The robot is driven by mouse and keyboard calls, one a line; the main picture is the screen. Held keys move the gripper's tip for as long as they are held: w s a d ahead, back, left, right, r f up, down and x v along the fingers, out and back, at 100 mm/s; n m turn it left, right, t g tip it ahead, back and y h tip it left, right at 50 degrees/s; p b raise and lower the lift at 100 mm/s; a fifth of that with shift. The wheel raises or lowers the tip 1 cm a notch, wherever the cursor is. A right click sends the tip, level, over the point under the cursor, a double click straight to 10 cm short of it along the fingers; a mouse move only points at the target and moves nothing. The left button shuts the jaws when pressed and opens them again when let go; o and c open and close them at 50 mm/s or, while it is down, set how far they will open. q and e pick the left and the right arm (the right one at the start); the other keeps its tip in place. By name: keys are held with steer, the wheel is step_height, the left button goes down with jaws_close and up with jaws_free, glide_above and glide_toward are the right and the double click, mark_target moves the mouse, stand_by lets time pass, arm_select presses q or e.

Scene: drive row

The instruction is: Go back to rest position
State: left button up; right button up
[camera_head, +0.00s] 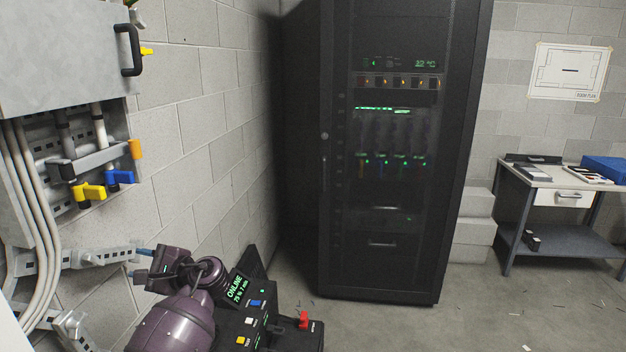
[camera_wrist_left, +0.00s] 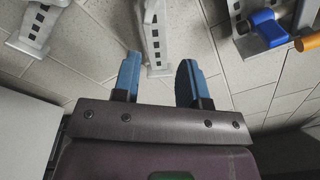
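My left gripper (camera_head: 142,263) is at the lower left of the head view, its purple arm coming up from the bottom edge. In the left wrist view the two blue-tipped fingers of the left gripper (camera_wrist_left: 157,80) stand apart with nothing between them. Perforated grey metal brackets (camera_head: 80,258) on the block wall are just left of the fingers; I cannot tell whether they touch. A bracket also shows beyond the fingers in the left wrist view (camera_wrist_left: 152,40). My right gripper is not in view.
A black server rack (camera_head: 392,150) stands ahead. A wall box (camera_head: 65,55) with yellow and blue levers hangs at left. A black console (camera_head: 262,315) with an "ONLINE" display and red switch is below. A workbench (camera_head: 545,182) stands at right. Floor between is mostly open.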

arm_select(q)
steer(key=w+d+f+t+h, duration=0.2)
steer(key=w+d+t+h, duration=0.5)
steer(key=t+h, duration=0.15)
steer(key=s+d+f+n+t+h, duration=0.3)
steer(key=s+d+f+h, duration=0.2)
steer(key=f+h, duration=0.15)
steer(key=s+f+n+g+h, duration=0.1)
steer(key=s+f+n, duration=0.1)
steer(key=s+f, duration=0.5)
steer(key=s+f+n+g+b, duration=0.1)
steer(key=s+f, duration=0.5)
steer(key=s, duration=0.8)
steer(key=s+f+n+g+h, duration=0.1)
steer(key=s+f+n, duration=0.2)
steer(key=s+f, duration=0.4)
steer(key=s, duration=0.3)
steer(key=shift+s+f+n+h, duration=0.2)
steer(key=shift+f+n+h, duration=0.1)
steer(key=shift+f, duration=0.05)
